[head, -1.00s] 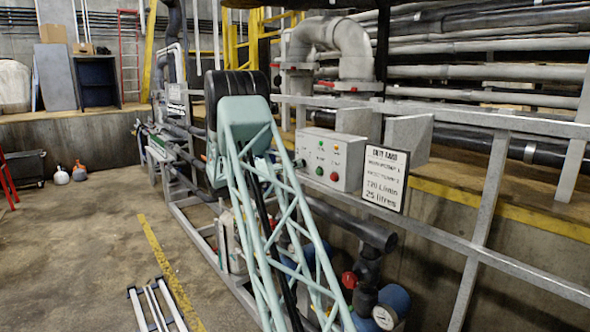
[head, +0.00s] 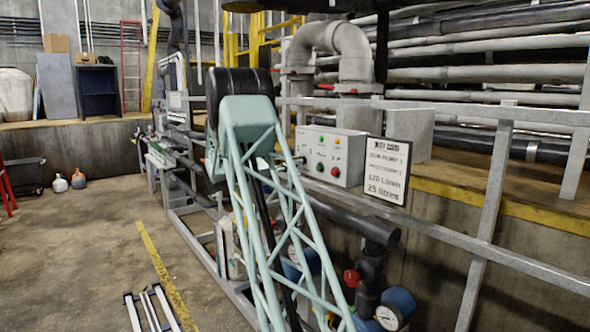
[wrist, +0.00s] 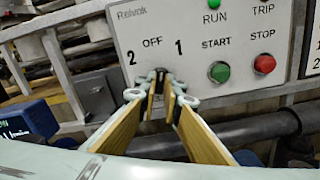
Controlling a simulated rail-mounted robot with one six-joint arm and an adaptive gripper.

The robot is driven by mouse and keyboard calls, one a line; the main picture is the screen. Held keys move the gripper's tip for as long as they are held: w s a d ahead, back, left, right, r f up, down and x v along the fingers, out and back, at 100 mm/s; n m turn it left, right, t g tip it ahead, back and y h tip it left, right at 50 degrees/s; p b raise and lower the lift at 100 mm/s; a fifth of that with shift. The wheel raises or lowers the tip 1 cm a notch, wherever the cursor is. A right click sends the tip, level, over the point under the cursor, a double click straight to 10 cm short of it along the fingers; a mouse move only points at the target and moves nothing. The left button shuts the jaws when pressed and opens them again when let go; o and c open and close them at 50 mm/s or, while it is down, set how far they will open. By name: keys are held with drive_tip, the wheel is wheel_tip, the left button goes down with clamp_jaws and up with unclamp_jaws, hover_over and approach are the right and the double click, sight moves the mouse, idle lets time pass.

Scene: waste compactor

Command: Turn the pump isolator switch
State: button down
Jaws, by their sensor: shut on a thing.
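The pump isolator switch (wrist: 160,76) is a small dark knob on the light grey control panel (wrist: 210,40), below the word OFF and between the marks 2 and 1. My gripper (wrist: 161,92) is at the panel, with its two wood-coloured fingers shut on the knob from both sides. The fingertips cover most of the knob, so its exact angle is hard to tell. In the head view the control box (head: 343,147) stands right of my arm, and my gripper is hidden there.
A green START button (wrist: 220,72) and a red STOP button (wrist: 264,64) sit right of the switch. A green RUN lamp (wrist: 214,4) is above. A sign (head: 387,170) hangs right of the box. A grey rail (head: 450,245) and a dark pipe (head: 350,218) run below.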

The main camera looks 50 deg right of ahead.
drive_tip(key=shift+m+b, duration=2.65)
drive_tip(key=shift+m, duration=0.25)
drive_tip(key=c, duration=2.8)
unclamp_jaws()
drive_tip(key=shift+a, duration=0.1)
drive_tip(key=shift+v, duration=5.95)
drive_tip(key=shift+a+r, duration=0.1)
